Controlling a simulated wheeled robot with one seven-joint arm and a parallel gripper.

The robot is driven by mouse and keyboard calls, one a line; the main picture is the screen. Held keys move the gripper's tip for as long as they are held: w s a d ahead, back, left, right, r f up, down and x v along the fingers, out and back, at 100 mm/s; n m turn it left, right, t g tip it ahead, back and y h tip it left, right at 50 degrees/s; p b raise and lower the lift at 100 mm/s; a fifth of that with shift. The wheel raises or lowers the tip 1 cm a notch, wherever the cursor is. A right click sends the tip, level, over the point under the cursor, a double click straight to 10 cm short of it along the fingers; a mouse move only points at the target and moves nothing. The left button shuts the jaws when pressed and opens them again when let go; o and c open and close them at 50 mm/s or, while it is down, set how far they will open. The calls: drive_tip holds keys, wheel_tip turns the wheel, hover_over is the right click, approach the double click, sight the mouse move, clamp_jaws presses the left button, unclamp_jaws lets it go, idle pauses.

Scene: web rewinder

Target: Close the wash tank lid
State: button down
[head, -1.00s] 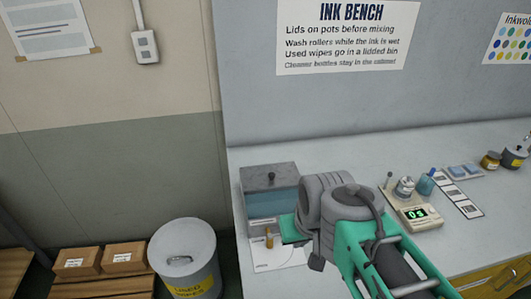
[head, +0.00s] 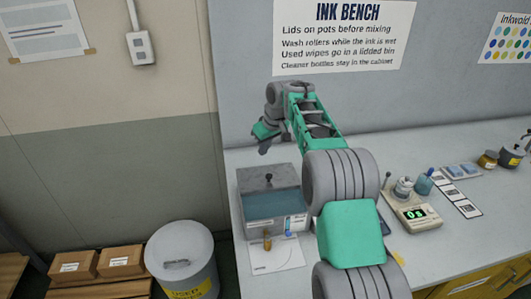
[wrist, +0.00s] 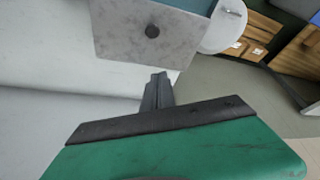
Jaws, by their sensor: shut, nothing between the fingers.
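The wash tank (head: 262,228) stands at the left end of the bench.
A scale (head: 416,216) with pots is at right. The wall (head: 245,110) is close behind.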

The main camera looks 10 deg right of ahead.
drive_tip(key=p, duration=0.1)
hover_over(263, 175)
drive_tip(key=w+a, duration=0.1)
drive_tip(key=w, duration=0.1)
wheel_tip(263, 175, down, 7)
drive_tip(key=shift+s+r, duration=0.15)
drive_tip(key=shift+r, duration=0.05)
drive_tip(key=shift+s+d+f+p, duration=0.15)
drive_tip(key=shift+s+d+p, duration=0.05)
drive_tip(key=shift+s+p, duration=0.15)
drive_tip(key=shift+s+d+f, duration=0.1)
drive_tip(key=shift+s+d, duration=0.2)
drive_tip(key=shift+s, duration=0.25)
drive_tip(key=shift+s+d+f, duration=0.1)
drive_tip(key=shift+s+d, duration=0.2)
drive_tip(key=shift+s, duration=0.25)
drive_tip(key=shift+s+d+f+p, duration=0.1)
drive_tip(key=shift+s+f+p, duration=0.1)
drive_tip(key=shift+p, duration=0.1)
